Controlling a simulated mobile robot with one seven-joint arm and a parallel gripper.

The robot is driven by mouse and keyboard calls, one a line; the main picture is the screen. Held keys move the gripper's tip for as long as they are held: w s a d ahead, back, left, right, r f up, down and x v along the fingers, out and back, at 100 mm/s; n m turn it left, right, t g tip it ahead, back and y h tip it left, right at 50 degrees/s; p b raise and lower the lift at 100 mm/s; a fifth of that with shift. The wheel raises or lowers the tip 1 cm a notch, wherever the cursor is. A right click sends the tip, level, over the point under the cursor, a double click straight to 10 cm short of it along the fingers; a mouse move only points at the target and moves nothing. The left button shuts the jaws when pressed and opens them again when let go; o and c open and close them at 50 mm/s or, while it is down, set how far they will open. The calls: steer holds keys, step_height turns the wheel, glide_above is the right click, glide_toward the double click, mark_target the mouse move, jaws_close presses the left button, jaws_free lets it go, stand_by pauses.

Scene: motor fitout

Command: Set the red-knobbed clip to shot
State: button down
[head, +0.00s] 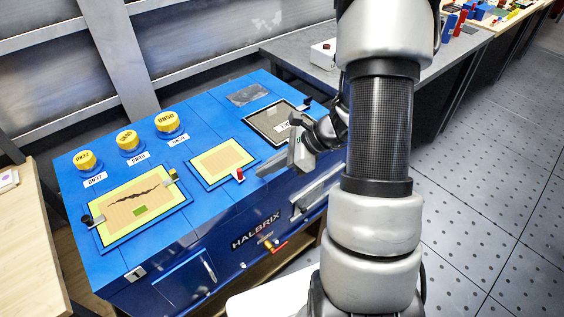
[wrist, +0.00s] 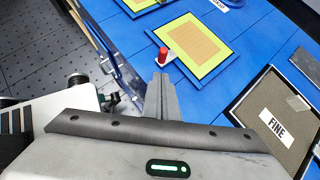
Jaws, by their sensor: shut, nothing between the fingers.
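In the wrist view the clip's red knob (wrist: 163,54) stands upright on a pale base plate, just beyond my fingertips. My gripper (head: 262,172) is shut and empty, its fingers pointing at the clip from the right in the head view. In the wrist view my gripper (wrist: 160,78) looks close to the knob, but I cannot tell whether it touches. No marking for the clip's positions is readable.
A larger panel (head: 137,209) with a dark crack-like line and two clips lies to the left. Yellow caps (head: 127,140) stand behind it. A dark panel marked FINE (wrist: 278,124) is on the right in the wrist view. Valves (head: 270,244) stick out of the machine's front.

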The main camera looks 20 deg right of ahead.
steer(key=shift+w+a+r, duration=0.1)
steer(key=shift+w+a, duration=0.3)
steer(key=shift+a, duration=0.35)
steer(key=shift+w+a+r, duration=0.1)
steer(key=shift+w+a, duration=0.25)
steer(key=shift+a, duration=0.4)
steer(key=w, duration=0.1)
steer(key=w+a, duration=0.1)
steer(key=w, duration=0.1)
steer(key=shift+w, duration=0.2)
steer(key=shift+s, duration=0.1)
steer(key=shift+d, duration=0.25)
steer(key=d, duration=0.1)
steer(key=s+d, duration=0.1)
steer(key=shift+s+d, duration=0.2)
steer(key=shift+d, duration=0.15)
steer(key=p+v, duration=0.2)
steer(key=v, duration=0.8)
steer(key=shift+s+d, duration=0.2)
steer(key=shift+d, duration=0.05)
